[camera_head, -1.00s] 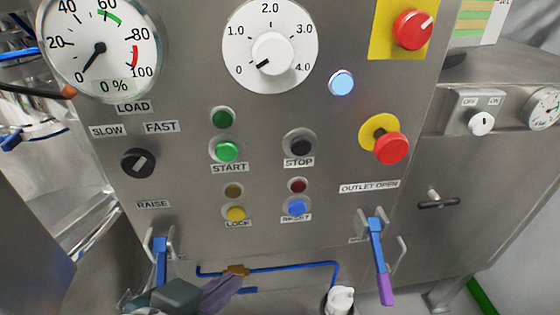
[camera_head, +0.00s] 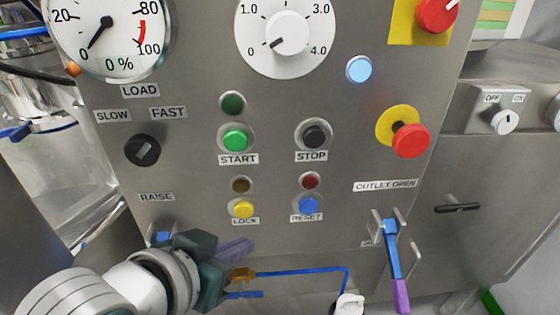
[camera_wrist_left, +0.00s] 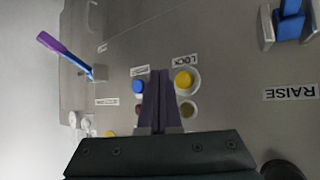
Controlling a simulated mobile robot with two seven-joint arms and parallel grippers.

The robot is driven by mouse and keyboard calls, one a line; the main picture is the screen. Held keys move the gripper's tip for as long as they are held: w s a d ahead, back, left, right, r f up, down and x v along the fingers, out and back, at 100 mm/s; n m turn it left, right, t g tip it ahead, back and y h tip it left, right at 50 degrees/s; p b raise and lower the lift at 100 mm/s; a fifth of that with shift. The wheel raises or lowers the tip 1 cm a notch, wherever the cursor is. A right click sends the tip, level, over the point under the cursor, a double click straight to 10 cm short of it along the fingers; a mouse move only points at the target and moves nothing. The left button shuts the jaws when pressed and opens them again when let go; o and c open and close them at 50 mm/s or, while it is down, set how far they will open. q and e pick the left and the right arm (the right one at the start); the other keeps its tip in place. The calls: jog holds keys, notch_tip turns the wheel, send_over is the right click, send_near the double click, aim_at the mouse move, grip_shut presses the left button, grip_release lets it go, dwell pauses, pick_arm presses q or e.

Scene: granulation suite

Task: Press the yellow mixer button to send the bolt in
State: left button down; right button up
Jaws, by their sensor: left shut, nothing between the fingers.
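The yellow button (camera_head: 243,209) sits on the grey metal panel above the LOCK label, below a dull amber lamp (camera_head: 241,185). My left gripper (camera_head: 246,246) is shut and empty, a little below the yellow button in the head view. In the left wrist view, the shut purple fingers (camera_wrist_left: 158,76) point toward the panel, with the yellow button (camera_wrist_left: 183,80) just right of the tips and the blue button (camera_wrist_left: 138,86) to their left. Contact between the fingers and the panel cannot be seen. No bolt can be made out. My right gripper is out of view.
A blue RESET button (camera_head: 309,205) is right of the yellow one. The green START button (camera_head: 236,139) and black STOP button (camera_head: 314,135) are above. A red stop knob (camera_head: 410,141) and a blue-and-purple lever (camera_head: 393,255) stick out at right. A blue pipe (camera_head: 300,272) runs below.

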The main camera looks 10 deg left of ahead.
aim_at(244, 210)
pick_arm(q)
jog(key=shift+w+a+b, duration=0.2)
jog(key=shift+w+a, duration=0.05)
jog(key=shift+w, duration=0.6)
jog(key=shift+w+a+b, duration=0.2)
jog(key=shift+w, duration=0.6)
jog(key=shift+w, duration=0.1)
dwell(0.8)
jog(key=shift+w+a, duration=0.15)
jog(key=shift+w, duration=0.15)
